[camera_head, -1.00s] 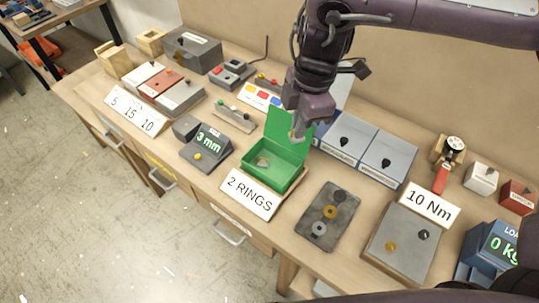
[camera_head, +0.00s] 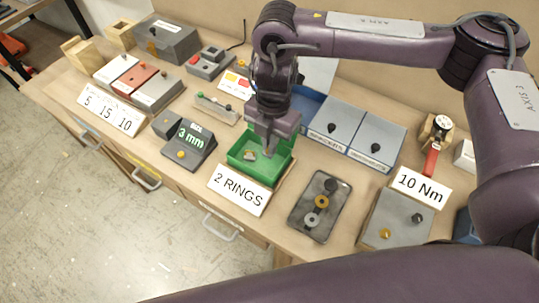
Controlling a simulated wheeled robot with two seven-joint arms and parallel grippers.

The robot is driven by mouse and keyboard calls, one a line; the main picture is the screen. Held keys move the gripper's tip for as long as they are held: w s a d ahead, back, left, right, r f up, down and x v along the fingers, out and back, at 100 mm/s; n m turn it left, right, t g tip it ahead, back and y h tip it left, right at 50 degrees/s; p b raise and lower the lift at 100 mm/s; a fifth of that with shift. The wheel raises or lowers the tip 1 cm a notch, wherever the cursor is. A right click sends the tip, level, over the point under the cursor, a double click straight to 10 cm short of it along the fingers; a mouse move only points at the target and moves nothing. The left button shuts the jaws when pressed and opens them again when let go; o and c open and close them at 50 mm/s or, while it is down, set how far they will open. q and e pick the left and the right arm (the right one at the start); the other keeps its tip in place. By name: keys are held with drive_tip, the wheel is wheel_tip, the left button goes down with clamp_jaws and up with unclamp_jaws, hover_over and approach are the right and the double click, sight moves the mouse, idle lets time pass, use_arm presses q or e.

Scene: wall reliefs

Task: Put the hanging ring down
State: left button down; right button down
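My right gripper (camera_head: 269,150) points down into the open green box (camera_head: 248,176) at the middle of the bench. Its fingertips are small and partly hidden against the box, so I cannot tell whether they are open or shut. No ring shows clearly hanging from it. A small grey-brown piece (camera_head: 250,155) lies in the box, left of the fingers. The sign "2 RINGS" (camera_head: 239,189) leans in front of the box. A dark tray (camera_head: 306,207) to the right carries a black ring or knob (camera_head: 331,185), a yellow ring (camera_head: 321,201) and a grey ring (camera_head: 312,219). My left gripper is out of view.
Two grey-lidded bins (camera_head: 375,139) stand right of the box, with a "10 Nm" sign (camera_head: 420,187) and grey block (camera_head: 393,222) beyond. A "3 mm" gauge (camera_head: 190,146) stands left. My purple arm links cover the right side and lower edge.

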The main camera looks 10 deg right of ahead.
drive_tip(key=shift+f, duration=3.35)
drive_tip(key=shift+b, duration=0.3)
drive_tip(key=shift+f, duration=0.2)
drive_tip(key=c, duration=1.6)
unclamp_jaws()
drive_tip(key=shift+r, duration=0.15)
drive_tip(key=r, duration=1.2)
drive_tip(key=shift+w+d, duration=0.35)
drive_tip(key=shift+w, duration=0.05)
